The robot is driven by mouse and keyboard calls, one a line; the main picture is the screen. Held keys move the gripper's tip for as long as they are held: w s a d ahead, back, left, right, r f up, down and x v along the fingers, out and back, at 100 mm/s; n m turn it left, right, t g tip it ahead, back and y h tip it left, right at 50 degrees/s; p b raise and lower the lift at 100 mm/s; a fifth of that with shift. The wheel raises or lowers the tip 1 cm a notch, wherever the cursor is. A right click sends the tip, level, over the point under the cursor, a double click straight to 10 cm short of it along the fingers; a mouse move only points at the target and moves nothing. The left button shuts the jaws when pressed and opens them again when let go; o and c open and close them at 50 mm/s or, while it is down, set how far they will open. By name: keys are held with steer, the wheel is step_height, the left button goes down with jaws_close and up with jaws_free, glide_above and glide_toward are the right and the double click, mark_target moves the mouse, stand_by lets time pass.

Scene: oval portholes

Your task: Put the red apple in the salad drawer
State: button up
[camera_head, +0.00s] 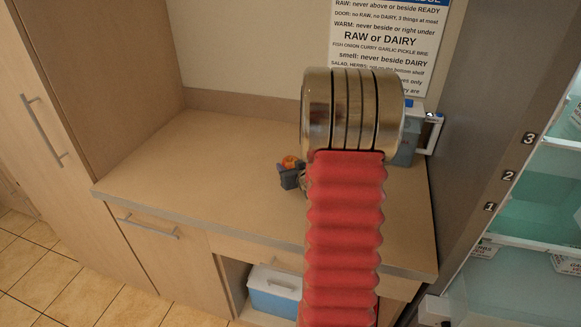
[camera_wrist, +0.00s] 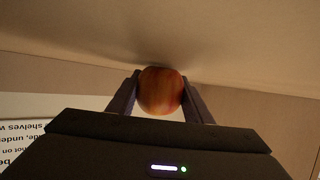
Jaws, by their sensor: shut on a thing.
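The red apple (camera_wrist: 161,91) is between the two fingers of my gripper (camera_wrist: 160,95) in the wrist view, and the fingers are shut on it from both sides. In the head view, a small orange-red part of the apple (camera_head: 290,162) shows beside the dark gripper (camera_head: 291,177), over the wooden counter. My red arm hides the rest of the gripper there. I cannot tell whether the apple touches the counter. The salad drawer cannot be made out; only part of the open fridge (camera_head: 540,215) shows at the right edge.
The wooden counter (camera_head: 215,150) is mostly clear. A grey-blue jug-like container (camera_head: 412,150) with a white handle stands at its back right. A printed rule sign (camera_head: 385,45) hangs on the wall behind. A blue box with a white lid (camera_head: 275,290) sits in the open space below.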

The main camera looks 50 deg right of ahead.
steer(key=o, duration=1.1)
steer(key=shift+f, duration=0.1)
steer(key=shift+v, duration=6.05)
steer(key=shift+w, duration=0.1)
